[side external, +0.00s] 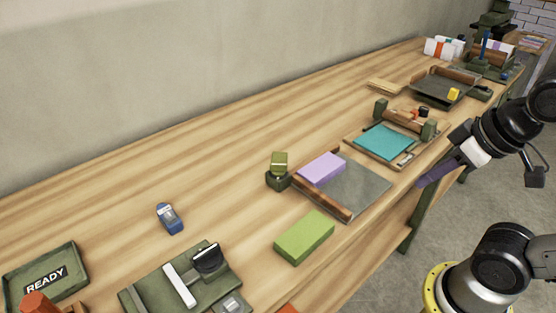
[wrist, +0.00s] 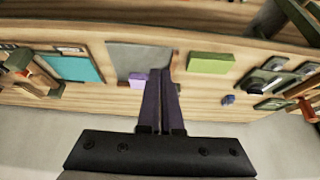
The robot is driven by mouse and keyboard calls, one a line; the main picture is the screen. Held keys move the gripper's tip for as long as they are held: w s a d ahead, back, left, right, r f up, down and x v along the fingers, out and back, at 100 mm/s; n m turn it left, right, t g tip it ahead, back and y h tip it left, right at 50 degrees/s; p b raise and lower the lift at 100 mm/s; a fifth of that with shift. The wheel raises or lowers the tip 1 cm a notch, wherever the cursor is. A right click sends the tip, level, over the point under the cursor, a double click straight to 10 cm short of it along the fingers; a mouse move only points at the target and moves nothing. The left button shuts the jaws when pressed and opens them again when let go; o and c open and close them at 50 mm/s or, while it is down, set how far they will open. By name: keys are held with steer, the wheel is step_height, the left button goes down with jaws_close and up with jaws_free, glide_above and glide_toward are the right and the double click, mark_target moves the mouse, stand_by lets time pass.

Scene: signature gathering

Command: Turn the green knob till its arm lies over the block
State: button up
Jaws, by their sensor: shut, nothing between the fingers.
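A green-topped knob (side external: 279,163) on a dark base stands at the middle of the bench in the side view. A brown wooden bar (side external: 322,198) starts beside it and runs along the left edge of a grey plate (side external: 358,187). I cannot tell whether the bar is the knob's arm. A purple block (side external: 321,168) lies at the plate's far edge; a larger green block (side external: 305,237) lies apart, left of the bar. Both the purple block (wrist: 137,80) and green block (wrist: 211,63) show in the wrist view. My gripper (side external: 421,185) is shut and empty, right of the plate and apart from it.
A teal pad (side external: 385,141) on a wooden board lies beyond the plate. A dark tray (side external: 437,88) with a yellow cube is farther back. A blue stapler-like item (side external: 169,218), a green device (side external: 140,297) and a READY tray (side external: 75,253) are at left. Bare bench lies behind the knob.

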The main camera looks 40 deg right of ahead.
steer(key=shift+o, duration=2.3)
steer(key=shift+s+f+m, duration=0.1)
steer(key=shift+s+m, duration=0.1)
steer(key=shift+m, duration=0.2)
steer(key=o, duration=0.5)
steer(key=r+m, duration=0.1)
steer(key=r, duration=0.1)
steer(key=w+r+m, duration=0.1)
steer(key=shift+r, duration=0.35)
steer(key=shift+o, duration=1.2)
steer(key=w+r+m, duration=0.1)
steer(key=r, duration=0.1)
steer(key=w+r+m, duration=0.1)
steer(key=w+r, duration=0.1)
steer(key=shift+w+a+r+g, duration=0.15)
steer(key=shift+w+g, duration=0.05)
steer(key=shift+g, duration=0.1)
steer(key=w+a+r+m+g, duration=0.1)
steer(key=w+r+m+g, duration=0.3)
steer(key=w, duration=0.6)
steer(key=g, duration=0.1)
glide_above(279, 163)
step_height(279, 163, down, 9)
step_height(279, 163, down, 14)
steer(key=shift+w+r, duration=0.1)
